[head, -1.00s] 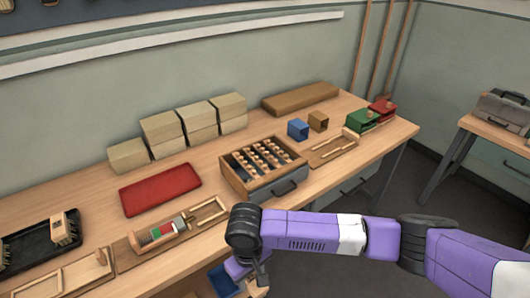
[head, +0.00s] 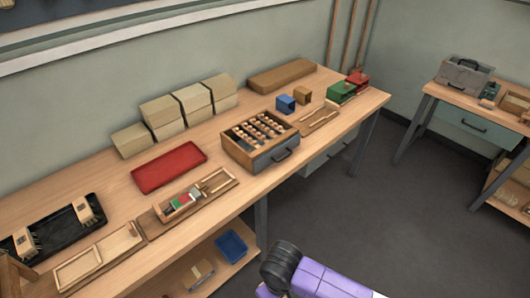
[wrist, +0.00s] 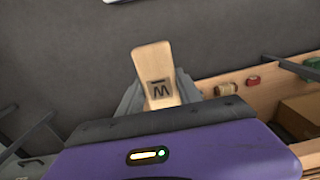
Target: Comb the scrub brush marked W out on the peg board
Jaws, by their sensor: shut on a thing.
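The scrub brush marked W (wrist: 153,68) is a pale wooden block standing up in the wrist view, its dark letter facing the camera. My gripper (wrist: 160,92) is shut on its lower part, with grey fingers on both sides. The bristles are hidden. In the head view the gripper is out of frame; only my purple arm shows at the bottom. A wooden box with rows of round-topped pegs (head: 228,148) stands on the bench; I cannot tell whether it is the peg board.
Wooden trays line the front edge. A blue bin (head: 231,245) sits on the lower shelf. Another bench (head: 470,105) stands right; open floor lies between.

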